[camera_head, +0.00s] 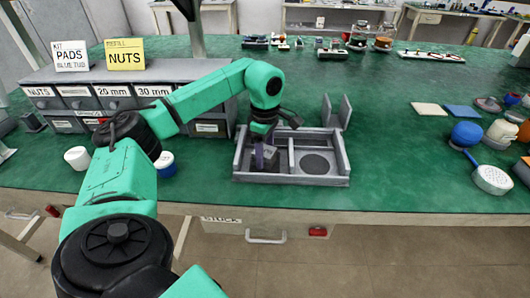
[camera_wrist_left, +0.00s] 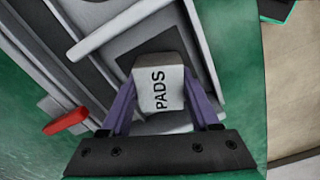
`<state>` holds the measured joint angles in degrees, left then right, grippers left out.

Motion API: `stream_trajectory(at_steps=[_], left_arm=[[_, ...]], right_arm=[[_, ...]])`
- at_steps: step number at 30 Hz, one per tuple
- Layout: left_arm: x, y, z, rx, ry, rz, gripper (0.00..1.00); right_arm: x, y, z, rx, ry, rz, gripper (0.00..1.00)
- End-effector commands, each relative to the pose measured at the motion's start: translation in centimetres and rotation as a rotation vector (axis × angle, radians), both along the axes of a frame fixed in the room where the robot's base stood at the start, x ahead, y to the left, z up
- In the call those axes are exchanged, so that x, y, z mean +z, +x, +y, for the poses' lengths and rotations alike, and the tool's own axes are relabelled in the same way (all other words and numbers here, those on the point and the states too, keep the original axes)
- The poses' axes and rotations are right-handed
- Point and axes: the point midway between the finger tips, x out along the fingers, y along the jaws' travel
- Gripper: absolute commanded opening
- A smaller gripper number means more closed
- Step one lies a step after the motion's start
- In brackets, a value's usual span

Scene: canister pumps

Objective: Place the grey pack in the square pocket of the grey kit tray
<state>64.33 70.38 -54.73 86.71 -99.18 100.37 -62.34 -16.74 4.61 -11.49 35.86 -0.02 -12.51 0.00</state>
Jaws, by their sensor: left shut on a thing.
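The grey pack (camera_wrist_left: 160,92), marked PADS, is between the two purple fingers of my left gripper (camera_wrist_left: 160,82) in the left wrist view. The gripper is shut on it. The grey kit tray (camera_head: 291,180) stands on the green bench in the head view, with my left gripper (camera_head: 265,156) over its left part. The pack (camera_head: 258,154) shows small and partly hidden there. The tray's wall (camera_wrist_left: 207,62) shows beyond the pack in the wrist view. The fingers and pack hide part of the tray's floor, and I cannot tell whether the pack touches it. My right gripper is not in view.
Two upright grey plates (camera_head: 337,111) stand behind the tray. A grey drawer cabinet (camera_head: 75,90) is at the left, with white and blue cups near it. Flat pads (camera_head: 462,111) and several round items lie at the right. The bench's front edge runs close before the tray.

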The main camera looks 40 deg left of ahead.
Motion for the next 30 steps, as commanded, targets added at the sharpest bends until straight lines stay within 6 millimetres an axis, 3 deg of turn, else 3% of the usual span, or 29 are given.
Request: stream_trajectory(at_steps=[9, 10, 12, 23, 26, 30], left_arm=[[-0.4, 0.0, 0.0, -0.001, 0.0, 0.0, 0.04], [-0.4, 0.0, 0.0, -0.001, -0.001, -0.001, 0.7], [-0.3, 0.0, 0.0, -0.001, -0.001, -0.001, 0.92], [0.2, 0.1, 0.0, -0.001, 0.0, -0.002, 0.92], [1.9, 0.2, -0.1, -0.001, -0.001, -0.007, 0.92], [5.8, 0.2, -0.1, -0.002, -0.002, -0.008, 0.92]], right_arm=[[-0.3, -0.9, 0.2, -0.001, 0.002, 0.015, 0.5], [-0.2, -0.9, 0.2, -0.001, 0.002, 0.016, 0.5], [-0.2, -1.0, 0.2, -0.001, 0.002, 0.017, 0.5], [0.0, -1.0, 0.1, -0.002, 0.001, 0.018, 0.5], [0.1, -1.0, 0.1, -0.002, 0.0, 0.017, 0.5], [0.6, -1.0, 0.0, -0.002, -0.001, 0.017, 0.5]])
